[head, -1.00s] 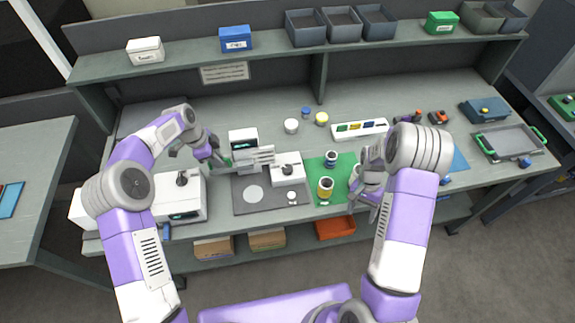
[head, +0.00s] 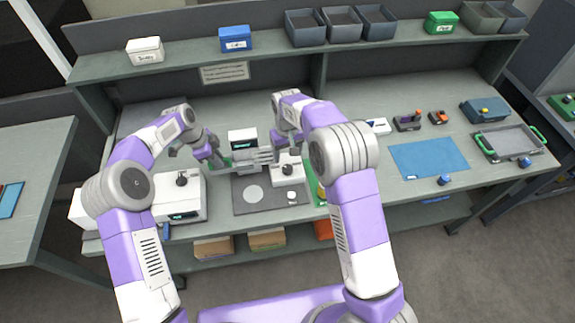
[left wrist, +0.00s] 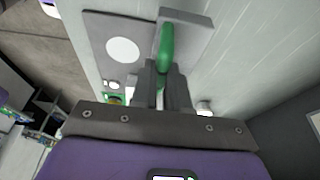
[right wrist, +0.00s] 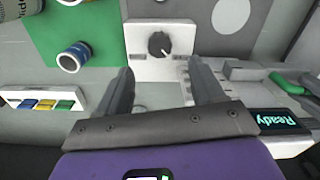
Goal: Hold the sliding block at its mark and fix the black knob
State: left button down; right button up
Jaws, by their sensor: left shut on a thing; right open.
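My left gripper (head: 219,161) is shut on a green handle (left wrist: 166,45), seen between its fingers in the left wrist view. The handle stands against a grey block (left wrist: 197,30), which looks like the sliding block. The handle also shows at the right of the right wrist view (right wrist: 286,82), beside light grey rails (right wrist: 230,75). The black knob (right wrist: 160,44) sits on a white box (right wrist: 150,68) and also shows in the head view (head: 287,169). My right gripper (right wrist: 163,85) is open and empty near the knob, which appears beyond its fingertips. I cannot make out the block's mark.
A lit "Ready" display (right wrist: 281,120) stands near the rails. A second white machine (head: 184,200) with a black knob stands left. A green mat (right wrist: 75,30) with a blue-rimmed cup (right wrist: 73,57) lies beside the knob box. A blue mat (head: 428,158) lies right.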

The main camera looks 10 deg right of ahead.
aim_at(288, 168)
notch_tip(288, 168, down, 8)
jog(key=shift+r, duration=0.15)
jog(key=shift+c, duration=0.4)
jog(key=c, duration=1)
